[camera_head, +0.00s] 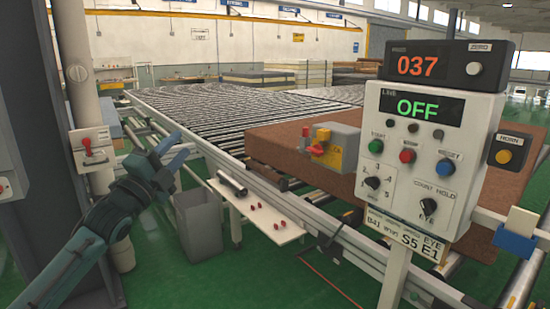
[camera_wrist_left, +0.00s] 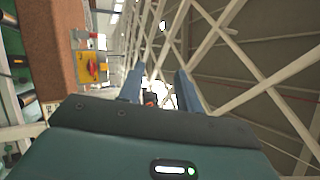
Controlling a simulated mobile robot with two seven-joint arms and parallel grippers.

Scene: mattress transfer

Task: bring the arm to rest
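My left arm comes in from the lower left in the head view. Its gripper (camera_head: 172,153) is raised in the air over the floor, left of the roller conveyor (camera_head: 205,115). In the left wrist view its two blue fingers (camera_wrist_left: 158,88) stand apart with nothing between them. A brown mattress (camera_head: 400,165) lies on the conveyor, well to the right of the gripper. It also shows at the left of the wrist view (camera_wrist_left: 57,50). My right gripper is not in view.
A control panel (camera_head: 425,150) reading 037 and OFF stands at the right. A yellow and grey switch box (camera_head: 335,147) is at the mattress's front side. A grey bin (camera_head: 200,225) and a white shelf (camera_head: 258,212) are below the gripper. A dark post (camera_head: 35,130) stands left. Green floor is open in front.

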